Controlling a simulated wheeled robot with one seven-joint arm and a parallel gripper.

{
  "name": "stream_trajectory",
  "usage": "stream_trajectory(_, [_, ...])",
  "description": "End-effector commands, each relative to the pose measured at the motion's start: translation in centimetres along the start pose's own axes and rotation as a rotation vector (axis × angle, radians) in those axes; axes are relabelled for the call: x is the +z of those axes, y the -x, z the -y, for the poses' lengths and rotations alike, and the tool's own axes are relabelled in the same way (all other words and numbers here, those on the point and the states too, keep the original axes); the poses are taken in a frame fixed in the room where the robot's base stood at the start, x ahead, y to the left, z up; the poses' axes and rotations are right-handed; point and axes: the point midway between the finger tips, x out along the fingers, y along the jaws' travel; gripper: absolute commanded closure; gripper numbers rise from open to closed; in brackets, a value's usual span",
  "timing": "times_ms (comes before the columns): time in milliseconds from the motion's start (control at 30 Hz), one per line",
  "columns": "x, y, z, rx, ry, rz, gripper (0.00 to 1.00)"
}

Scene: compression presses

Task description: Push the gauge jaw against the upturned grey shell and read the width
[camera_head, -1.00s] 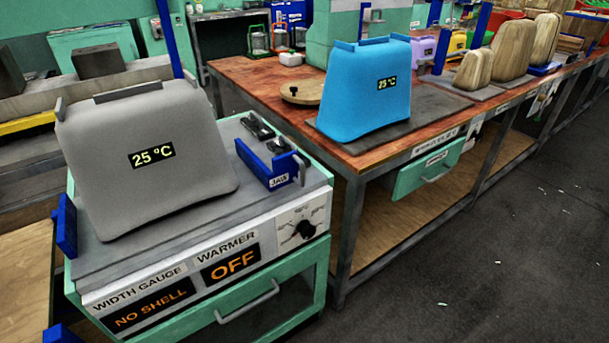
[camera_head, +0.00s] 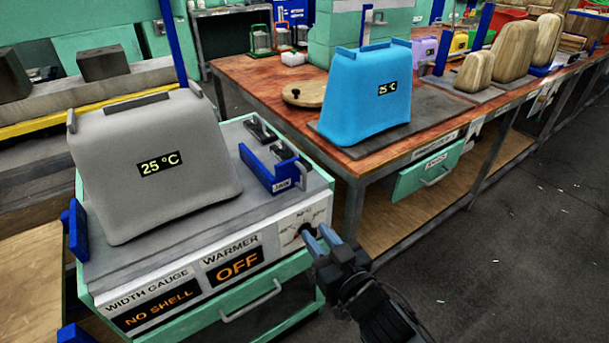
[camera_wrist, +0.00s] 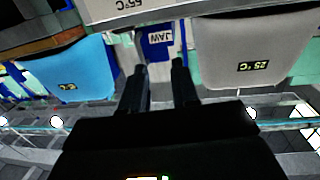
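The upturned grey shell (camera_head: 155,165) stands on the gauge bench's grey top and reads 25 °C. It is also at the right of the wrist view (camera_wrist: 250,45), which appears upside down. The blue gauge jaw (camera_head: 272,168), labelled JAW, sits right of the shell with a gap between them. It shows in the wrist view (camera_wrist: 160,38) beyond my fingertips. The width gauge display (camera_head: 160,307) reads NO SHELL. My gripper (camera_head: 317,234) is in front of the bench's right front corner, apart from the jaw. Its fingers (camera_wrist: 160,66) are spread and nothing shows between them.
The warmer display (camera_head: 238,264) reads OFF. A dial beside it is partly covered by my fingers. A blue fixed stop (camera_head: 77,230) stands left of the shell. A wooden table (camera_head: 240,75) behind right carries a blue shell (camera_head: 365,95). Open floor (camera_head: 500,250) lies right.

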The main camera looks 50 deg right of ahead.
Motion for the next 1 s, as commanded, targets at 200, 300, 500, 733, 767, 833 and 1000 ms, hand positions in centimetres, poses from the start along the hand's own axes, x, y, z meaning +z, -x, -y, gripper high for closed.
stream_trajectory(200, [-2.3,-5.8,-3.2,0.079,0.005,-0.045,0.71])
stream_trajectory(300, [-2.7,-6.7,-3.8,0.093,0.006,-0.051,0.71])
stream_trajectory(500, [-2.9,-8.5,-4.0,0.095,0.006,-0.053,0.71])
stream_trajectory(733, [-3.2,-12.0,-4.3,0.094,0.006,-0.053,0.71])
stream_trajectory(767, [-3.1,-12.4,-4.3,0.094,0.005,-0.053,0.71])
stream_trajectory(833, [-3.1,-13.2,-4.4,0.093,0.006,-0.053,0.71])
stream_trajectory(1000, [-3.1,-14.4,-4.5,0.094,0.005,-0.052,0.71])
